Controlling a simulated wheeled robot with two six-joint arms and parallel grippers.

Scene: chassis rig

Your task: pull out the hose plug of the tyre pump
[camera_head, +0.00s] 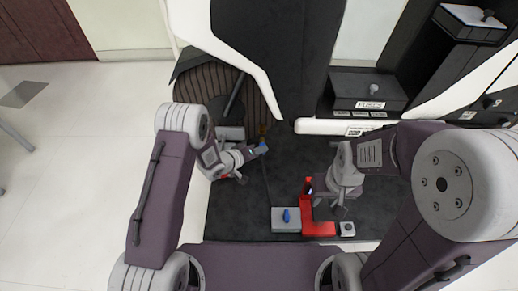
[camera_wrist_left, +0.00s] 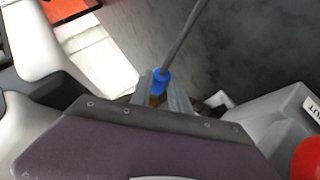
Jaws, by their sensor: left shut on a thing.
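My left gripper (camera_head: 254,152) is shut on a blue hose plug (camera_head: 262,149). In the left wrist view the blue plug (camera_wrist_left: 161,80) sits between the two fingers, with a brassy end partly hidden by them. A dark hose (camera_wrist_left: 185,38) leads away from it. In the head view the thin dark hose (camera_head: 266,182) runs down toward a grey block (camera_head: 286,226) with a blue knob, beside a red bracket-shaped part (camera_head: 318,229); these look like the pump, but I cannot tell for sure. My right gripper (camera_head: 333,207) is beside the red part; its fingers are unclear.
A small light block with a round top (camera_head: 347,229) sits right of the red part. The dark floor mat (camera_head: 235,215) has free room at lower left.

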